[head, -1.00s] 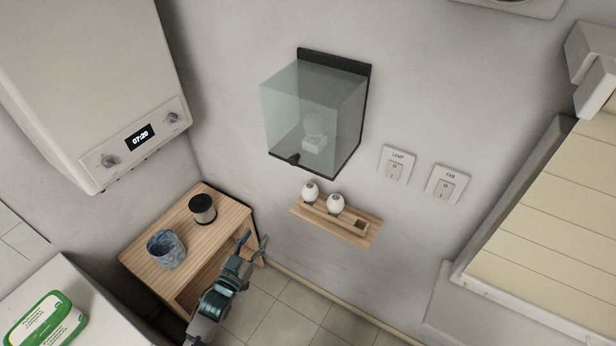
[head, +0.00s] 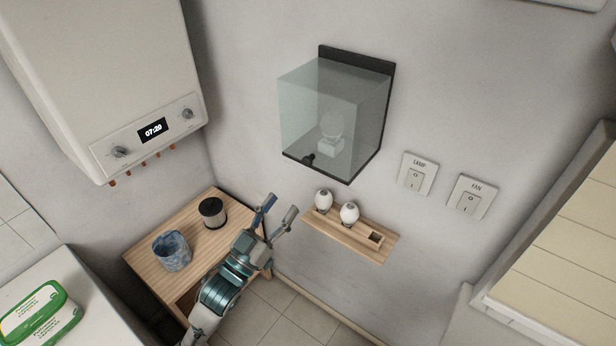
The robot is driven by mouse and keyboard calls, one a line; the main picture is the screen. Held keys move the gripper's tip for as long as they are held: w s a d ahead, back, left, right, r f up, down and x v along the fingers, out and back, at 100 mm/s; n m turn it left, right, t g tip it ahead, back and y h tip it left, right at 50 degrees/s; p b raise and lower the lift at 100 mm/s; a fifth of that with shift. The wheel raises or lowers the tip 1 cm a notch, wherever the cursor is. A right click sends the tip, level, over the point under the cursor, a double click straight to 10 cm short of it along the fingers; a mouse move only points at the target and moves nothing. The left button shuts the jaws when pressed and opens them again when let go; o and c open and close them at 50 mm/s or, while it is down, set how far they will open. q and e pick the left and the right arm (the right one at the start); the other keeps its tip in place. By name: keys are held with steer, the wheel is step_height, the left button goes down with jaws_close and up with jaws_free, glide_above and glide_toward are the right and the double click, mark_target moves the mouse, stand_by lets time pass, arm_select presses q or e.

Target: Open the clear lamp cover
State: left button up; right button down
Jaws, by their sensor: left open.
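The clear lamp cover (head: 310,95) is a see-through box on a dark wall plate (head: 357,60). It looks closed, with a bulb (head: 333,127) in a white socket visible inside. A small dark knob (head: 308,159) sits at its lower front edge. My left gripper (head: 277,213) is open and empty, below and to the left of the cover, apart from it. Its fingers point up, left of the wooden bulb shelf. My right gripper is not in view.
A wooden shelf (head: 338,233) below the cover holds two white bulbs (head: 324,200). LAMP (head: 416,175) and FAN (head: 471,197) switches are on the right. A wooden table (head: 150,262) with a blue cup (head: 171,251) and dark canister (head: 213,213) stands lower left. A boiler (head: 110,70) hangs upper left.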

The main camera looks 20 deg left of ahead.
mark_target(305, 165)
arm_select(q)
steer(key=p+x, duration=0.1)
steer(key=x, duration=1)
steer(key=shift+w+a, duration=0.2)
steer(key=shift+a, duration=0.45)
jaws_close()
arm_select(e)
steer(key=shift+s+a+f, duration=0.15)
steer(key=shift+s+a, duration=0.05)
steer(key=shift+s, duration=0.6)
